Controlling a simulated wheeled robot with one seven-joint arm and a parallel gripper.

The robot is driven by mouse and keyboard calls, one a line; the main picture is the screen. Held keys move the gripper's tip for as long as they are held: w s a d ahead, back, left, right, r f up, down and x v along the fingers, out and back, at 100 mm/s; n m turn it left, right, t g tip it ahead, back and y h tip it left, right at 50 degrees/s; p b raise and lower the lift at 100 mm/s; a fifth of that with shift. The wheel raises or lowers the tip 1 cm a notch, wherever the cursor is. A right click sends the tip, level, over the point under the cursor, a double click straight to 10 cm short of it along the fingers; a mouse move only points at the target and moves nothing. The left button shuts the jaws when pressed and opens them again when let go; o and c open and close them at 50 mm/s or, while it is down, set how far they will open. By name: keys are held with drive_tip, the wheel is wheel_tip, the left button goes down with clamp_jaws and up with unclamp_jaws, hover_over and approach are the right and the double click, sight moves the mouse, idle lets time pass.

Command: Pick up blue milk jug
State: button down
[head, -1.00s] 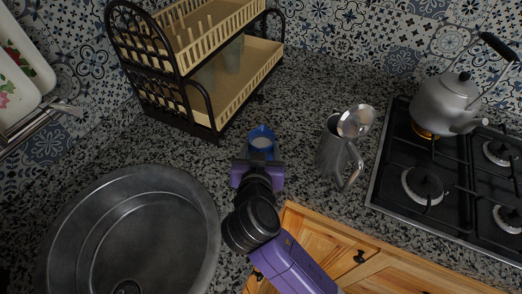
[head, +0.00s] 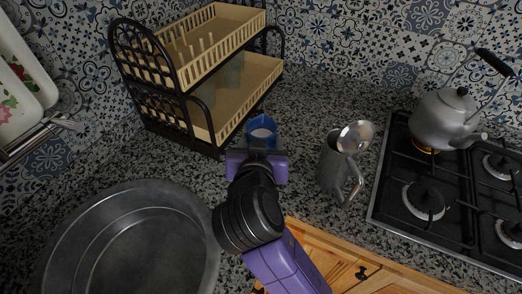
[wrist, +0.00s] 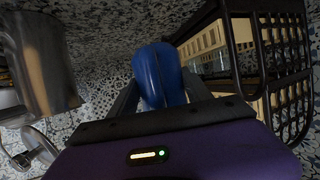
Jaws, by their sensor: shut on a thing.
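In the wrist view the blue jug (wrist: 158,76) sits between the two dark fingers. My gripper (head: 258,150) is shut on the jug; it also shows in the wrist view (wrist: 158,98). The gripper body hides the jug's lower part in both views. I cannot tell clearly whether the jug's base touches the counter.
A metal pitcher (head: 335,165) stands to the right. A two-tier dish rack (head: 215,125) is behind and left. A round metal sink (head: 130,245) lies at front left. A gas stove (head: 400,195) with a kettle (head: 440,115) is at right. Speckled counter (head: 300,110) behind the jug is clear.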

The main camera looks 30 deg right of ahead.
wheel_tip(320, 180, up, 11)
idle(0.8)
drive_tip(key=shift+r, duration=0.15)
idle(0.3)
drive_tip(key=c, duration=1.1)
unclamp_jaws()
clamp_jaws()
